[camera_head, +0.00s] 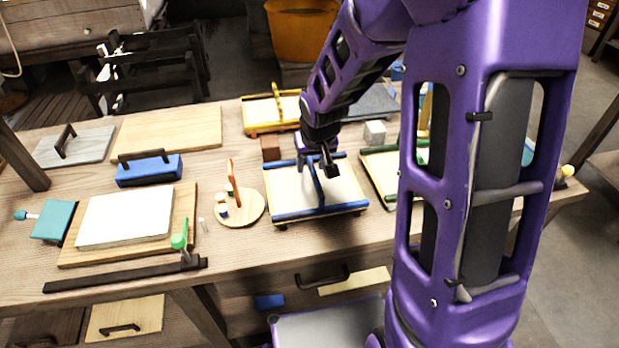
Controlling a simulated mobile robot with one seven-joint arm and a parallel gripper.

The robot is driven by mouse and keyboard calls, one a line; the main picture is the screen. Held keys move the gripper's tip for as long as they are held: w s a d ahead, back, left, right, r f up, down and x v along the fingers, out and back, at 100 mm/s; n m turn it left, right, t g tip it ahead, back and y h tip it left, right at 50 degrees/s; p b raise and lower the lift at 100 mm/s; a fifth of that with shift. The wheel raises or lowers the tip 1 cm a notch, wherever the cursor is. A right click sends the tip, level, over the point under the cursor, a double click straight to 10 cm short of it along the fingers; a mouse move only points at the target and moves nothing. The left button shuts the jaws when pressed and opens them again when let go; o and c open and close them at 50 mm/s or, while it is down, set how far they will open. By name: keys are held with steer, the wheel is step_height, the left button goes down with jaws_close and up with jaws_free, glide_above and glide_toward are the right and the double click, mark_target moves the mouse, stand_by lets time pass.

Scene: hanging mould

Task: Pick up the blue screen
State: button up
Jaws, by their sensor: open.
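The blue screen (345,192) is a pale panel with blue bars along its front and back edges and a blue upright handle across its middle. It lies flat on the wooden workbench, near the front edge, in the middle of the head view. My gripper (329,170) is small and dark and points down over the screen, beside the top of its blue handle. It is open. I cannot tell whether its fingers touch the handle or how they sit around it. My arm hides part of the screen's back edge.
A yellow-framed screen (262,112) lies behind, and a green-framed screen (383,170) lies close on the right, partly hidden by my arm. A blue block with a dark handle (150,170) sits farther left.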

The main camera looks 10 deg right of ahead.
mark_target(312, 174)
steer(key=shift+d+b+x, duration=0.15)
steer(key=shift+b+x, duration=0.15)
steer(key=shift+x, duration=1.2)
steer(key=shift+d+b+x, duration=0.15)
steer(key=shift+b+x, duration=0.15)
steer(key=shift+x, duration=1.2)
jaws_close()
